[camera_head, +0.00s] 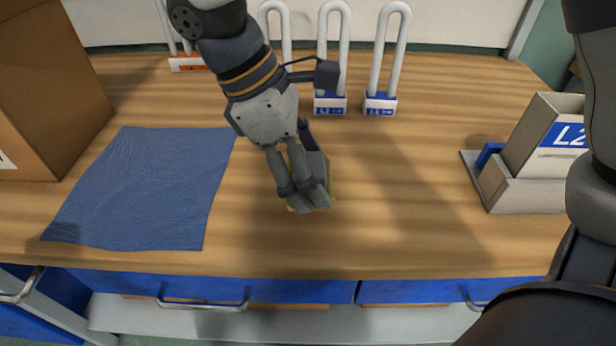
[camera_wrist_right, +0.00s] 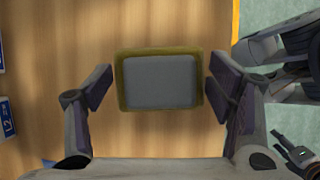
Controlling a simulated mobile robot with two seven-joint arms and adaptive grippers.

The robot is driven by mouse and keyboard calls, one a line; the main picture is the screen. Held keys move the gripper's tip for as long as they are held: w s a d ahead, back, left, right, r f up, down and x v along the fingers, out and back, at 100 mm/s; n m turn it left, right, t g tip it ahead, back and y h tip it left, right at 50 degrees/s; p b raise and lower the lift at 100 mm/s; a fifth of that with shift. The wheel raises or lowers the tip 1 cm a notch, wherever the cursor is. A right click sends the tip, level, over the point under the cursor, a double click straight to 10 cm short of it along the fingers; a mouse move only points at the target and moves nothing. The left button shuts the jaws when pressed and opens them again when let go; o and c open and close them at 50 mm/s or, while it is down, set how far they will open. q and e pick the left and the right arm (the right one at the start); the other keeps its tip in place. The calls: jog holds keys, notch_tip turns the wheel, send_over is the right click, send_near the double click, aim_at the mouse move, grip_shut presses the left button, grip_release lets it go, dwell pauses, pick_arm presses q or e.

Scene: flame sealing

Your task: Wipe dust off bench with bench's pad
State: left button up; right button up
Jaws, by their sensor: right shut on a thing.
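My right gripper (camera_head: 305,188) reaches down over the middle of the wooden bench (camera_head: 420,235) and is shut on a pad. The pad (camera_head: 325,165) has a grey top and a yellowish edge; it is mostly hidden under the fingers in the head view. In the right wrist view the pad (camera_wrist_right: 160,82) lies flat between the two fingers of the right gripper (camera_wrist_right: 155,88), against the wood or just above it. I cannot tell dust from shadow on the bench. What looks like my left gripper (camera_wrist_right: 294,152) shows small at the lower right of the wrist view.
A blue cloth (camera_head: 140,190) lies flat at the left beside a cardboard box (camera_head: 50,80). White U-shaped tubes on blue labelled bases (camera_head: 380,104) stand at the back. A grey bin labelled L2 (camera_head: 530,150) stands at the right. The bench front between cloth and bin is clear.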

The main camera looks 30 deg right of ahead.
jog(key=shift+r, duration=1.9)
